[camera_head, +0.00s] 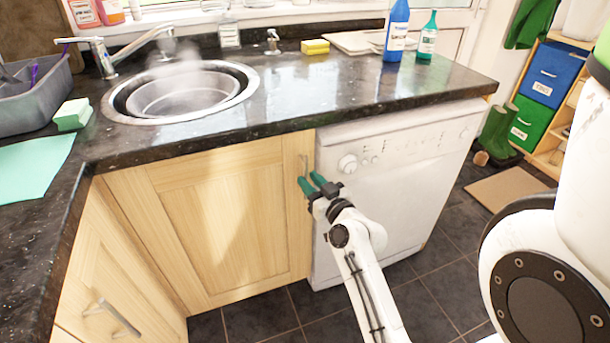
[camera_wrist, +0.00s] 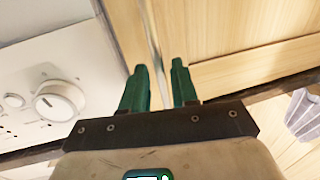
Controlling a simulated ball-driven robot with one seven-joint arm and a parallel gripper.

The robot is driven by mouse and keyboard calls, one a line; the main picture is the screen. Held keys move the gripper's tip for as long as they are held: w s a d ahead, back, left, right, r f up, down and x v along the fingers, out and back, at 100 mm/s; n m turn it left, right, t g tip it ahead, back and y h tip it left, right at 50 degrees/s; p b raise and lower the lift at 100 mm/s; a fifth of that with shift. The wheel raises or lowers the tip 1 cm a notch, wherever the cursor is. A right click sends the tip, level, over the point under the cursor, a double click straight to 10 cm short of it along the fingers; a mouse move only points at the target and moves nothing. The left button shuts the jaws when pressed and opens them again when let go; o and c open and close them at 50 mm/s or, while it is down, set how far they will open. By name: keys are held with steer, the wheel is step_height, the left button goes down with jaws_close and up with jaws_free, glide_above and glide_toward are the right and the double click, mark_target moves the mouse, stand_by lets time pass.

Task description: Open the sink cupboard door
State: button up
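The sink cupboard door (camera_head: 215,220) is a light wooden panel under the sink and looks closed. Its slim vertical metal handle (camera_head: 304,165) is near the door's upper right edge, partly hidden by my gripper. My gripper (camera_head: 309,184) has green fingers and is just in front of the handle. In the wrist view, the fingers of my gripper (camera_wrist: 159,75) are apart with nothing clamped between them. The handle (camera_wrist: 153,42) runs up through the gap between the fingertips there. I cannot tell whether a finger touches it.
A white dishwasher (camera_head: 390,190) stands directly right of the door; its dial (camera_wrist: 58,101) shows left in the wrist view. The dark worktop (camera_head: 300,95) overhangs the door. Another cupboard door (camera_head: 110,280) meets it at the left corner. Dark floor tiles (camera_head: 270,315) in front are clear.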

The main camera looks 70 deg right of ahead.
steer(key=shift+x, duration=1.35)
steer(key=shift+c, duration=0.2)
jaws_close()
